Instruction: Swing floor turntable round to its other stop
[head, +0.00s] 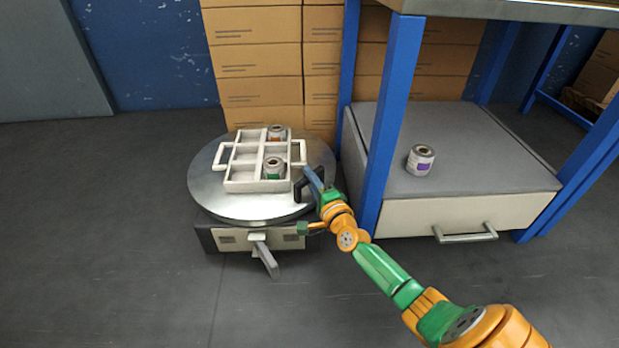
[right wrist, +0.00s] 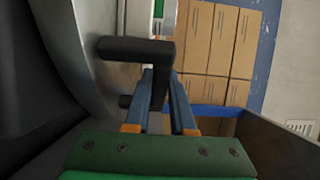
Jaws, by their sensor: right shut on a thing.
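The floor turntable (head: 212,190) is a round metal disc on a low grey base, left of the blue-legged bench. A black handle (head: 299,190) stands at the disc's right edge; it also shows in the right wrist view (right wrist: 135,49). My right gripper (head: 311,180) is shut on this handle, its blue fingers (right wrist: 168,105) on either side of the handle's stem. On the disc sits a white divided tray (head: 243,165) with two side handles. It holds a roll with an orange mark (head: 276,132) and a roll with a green mark (head: 273,168). My left gripper is out of view.
Stacked cartons (head: 255,60) stand close behind the turntable. A grey lever (head: 265,258) juts from the base front. Floor is clear left and front.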

